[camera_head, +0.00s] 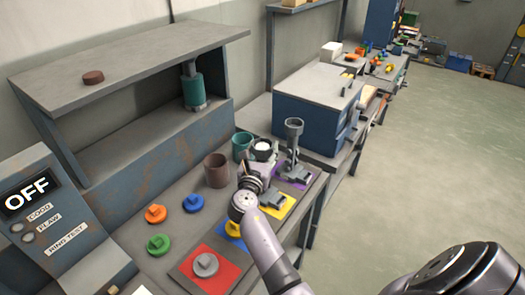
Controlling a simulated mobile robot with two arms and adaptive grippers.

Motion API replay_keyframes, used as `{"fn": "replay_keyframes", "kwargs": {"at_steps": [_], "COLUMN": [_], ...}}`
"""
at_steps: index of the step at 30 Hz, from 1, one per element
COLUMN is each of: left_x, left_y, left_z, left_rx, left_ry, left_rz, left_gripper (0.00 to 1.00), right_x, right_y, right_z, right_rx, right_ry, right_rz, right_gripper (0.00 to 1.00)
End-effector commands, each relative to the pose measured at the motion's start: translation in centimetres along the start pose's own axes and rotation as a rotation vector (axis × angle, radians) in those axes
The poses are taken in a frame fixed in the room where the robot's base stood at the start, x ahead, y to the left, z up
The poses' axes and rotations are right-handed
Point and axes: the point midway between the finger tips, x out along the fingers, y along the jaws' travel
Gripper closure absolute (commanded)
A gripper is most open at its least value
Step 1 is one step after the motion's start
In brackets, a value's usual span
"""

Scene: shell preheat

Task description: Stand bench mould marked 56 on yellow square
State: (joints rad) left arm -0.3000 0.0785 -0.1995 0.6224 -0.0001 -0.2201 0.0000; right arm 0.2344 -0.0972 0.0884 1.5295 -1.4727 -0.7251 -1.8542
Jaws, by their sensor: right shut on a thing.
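The yellow square (279,212) lies on the bench, partly hidden by my right arm and gripper. My right gripper (264,178) is above its far left side, shut on a grey piece, apparently a mould (271,199); the grip is mostly hidden. This piece is over or on the yellow square; I cannot tell if it touches. A tall grey mould with a cup-like top (293,131) is at the purple square (301,182). Another grey mould (206,264) stands on the red square (228,272). No number 56 is readable. My left gripper is out of view.
A brown cup (216,170), a green cup (242,146) and a white-topped container (262,149) stand behind the gripper. Blue (193,203), orange (156,214) and green (159,244) knobbed discs lie left. A blue square (231,230) is under my arm. A grey shelf (130,70) rises behind.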

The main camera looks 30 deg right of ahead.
Motion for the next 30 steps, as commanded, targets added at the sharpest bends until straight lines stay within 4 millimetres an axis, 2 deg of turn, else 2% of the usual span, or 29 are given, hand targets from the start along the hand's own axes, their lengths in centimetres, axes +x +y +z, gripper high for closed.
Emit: {"fn": "replay_keyframes", "kwargs": {"at_steps": [9, 10, 18, 30], "left_x": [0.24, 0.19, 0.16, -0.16], "left_y": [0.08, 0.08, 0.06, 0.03], "left_z": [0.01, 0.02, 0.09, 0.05], "left_rx": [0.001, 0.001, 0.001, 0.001], "left_ry": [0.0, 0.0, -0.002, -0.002], "left_rz": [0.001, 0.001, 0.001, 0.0], "left_gripper": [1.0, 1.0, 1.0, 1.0], "right_x": [0.03, 0.0, -0.01, 0.0], "right_y": [0.06, 0.04, 0.03, 0.02], "right_z": [-0.12, -0.25, -0.22, 0.22], "right_rx": [0.001, 0.0, 0.0, 0.0], "right_ry": [-0.004, 0.0, 0.0, 0.001], "right_rz": [0.001, 0.001, 0.0, 0.001], "right_gripper": [1.0, 0.48, 0.3, 0.29]}}
